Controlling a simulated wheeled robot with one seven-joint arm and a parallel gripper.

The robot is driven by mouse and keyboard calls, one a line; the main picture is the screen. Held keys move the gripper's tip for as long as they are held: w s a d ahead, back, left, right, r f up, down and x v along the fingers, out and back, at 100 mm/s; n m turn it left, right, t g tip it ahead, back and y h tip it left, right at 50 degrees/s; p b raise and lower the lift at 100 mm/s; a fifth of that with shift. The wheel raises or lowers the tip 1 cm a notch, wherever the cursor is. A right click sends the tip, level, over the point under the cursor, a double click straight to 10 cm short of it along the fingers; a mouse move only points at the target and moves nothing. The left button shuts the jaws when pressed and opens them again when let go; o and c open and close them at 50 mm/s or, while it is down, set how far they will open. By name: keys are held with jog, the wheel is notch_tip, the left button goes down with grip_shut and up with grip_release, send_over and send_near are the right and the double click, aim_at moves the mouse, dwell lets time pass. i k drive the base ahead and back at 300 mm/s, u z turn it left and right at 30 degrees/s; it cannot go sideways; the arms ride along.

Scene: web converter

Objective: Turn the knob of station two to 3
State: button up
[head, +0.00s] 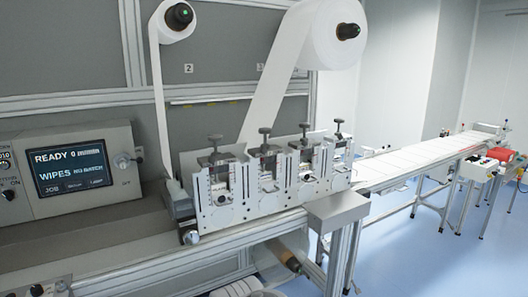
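A row of several metal stations (262,190) stands on the machine bed at the centre of the head view. Each has a dark T-shaped knob on top: the leftmost knob (215,141), the second from the left (265,133), the third (305,129) and the rightmost (339,123). Small dials or scales show on the station fronts, but their numbers are too small to read. No station number is legible, so I cannot tell for sure which is station two. My gripper is not in view.
A control panel (80,170) reading READY and WIPES stands at left. Paper webs run down from a large roll (328,32) and a smaller roll (174,20) behind the stations. A conveyor (430,155) extends right. Blue floor (420,255) is open at lower right.

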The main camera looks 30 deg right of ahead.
aim_at(265, 131)
jog(key=z, duration=0.45)
jog(key=k, duration=0.55)
jog(key=z, duration=0.65)
jog(key=i, duration=1.15)
jog(key=u, duration=1.1)
jog(key=i, duration=0.85)
jog(key=u, duration=0.85)
